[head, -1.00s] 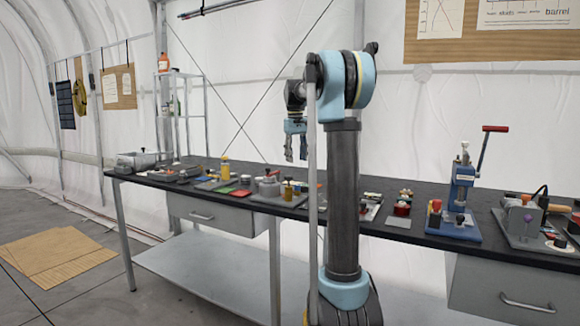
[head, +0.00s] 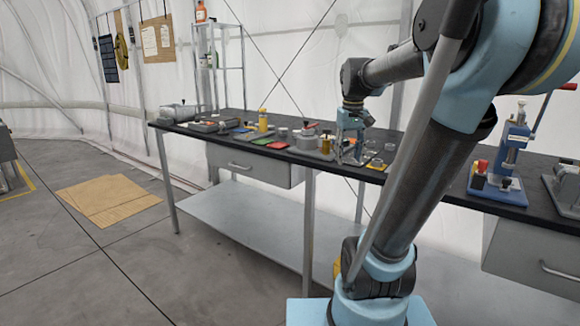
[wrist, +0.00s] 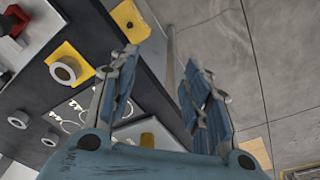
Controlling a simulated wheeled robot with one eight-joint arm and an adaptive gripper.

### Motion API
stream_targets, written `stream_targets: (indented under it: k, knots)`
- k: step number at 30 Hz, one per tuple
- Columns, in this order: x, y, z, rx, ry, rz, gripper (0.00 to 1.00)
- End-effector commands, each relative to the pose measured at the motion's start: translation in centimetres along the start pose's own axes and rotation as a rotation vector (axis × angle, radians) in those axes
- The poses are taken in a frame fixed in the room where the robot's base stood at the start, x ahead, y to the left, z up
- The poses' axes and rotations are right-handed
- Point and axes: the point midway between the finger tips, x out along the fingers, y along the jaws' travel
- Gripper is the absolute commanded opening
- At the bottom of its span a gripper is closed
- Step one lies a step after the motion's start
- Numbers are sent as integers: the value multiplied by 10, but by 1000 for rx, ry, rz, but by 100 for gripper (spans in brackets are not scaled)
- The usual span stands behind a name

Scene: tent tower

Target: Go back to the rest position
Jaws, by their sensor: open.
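My gripper (head: 352,148) hangs down in front of the long black workbench (head: 250,120), near its front edge, in the head view. In the wrist view my gripper (wrist: 160,85) shows two blue-padded fingers spread apart with nothing between them. The bench edge and the grey floor lie beyond the fingers there. My arm fills much of the right side of the head view and hides part of the bench.
The bench holds a yellow bottle (head: 262,120), a blue lever press (head: 510,150) and several small parts. A shelf rack (head: 222,60) stands behind its left end. Brown sheets (head: 105,200) lie on the floor at left. The floor in front is mostly clear.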

Motion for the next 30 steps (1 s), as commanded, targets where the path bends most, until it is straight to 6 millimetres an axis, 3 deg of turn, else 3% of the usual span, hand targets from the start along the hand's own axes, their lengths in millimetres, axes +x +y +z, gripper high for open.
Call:
stream_targets:
  k: [1, 6, 18, 24, 30]
  knots:
    - [10, -3, 18, 10, 6, 0, 44]
    - [44, -11, 66, 43, 24, -1, 44]
    - [139, -30, 168, 118, 69, -4, 44]
    - [170, -36, 194, 140, 81, -6, 44]
    - [176, -37, 199, 145, 84, -6, 44]
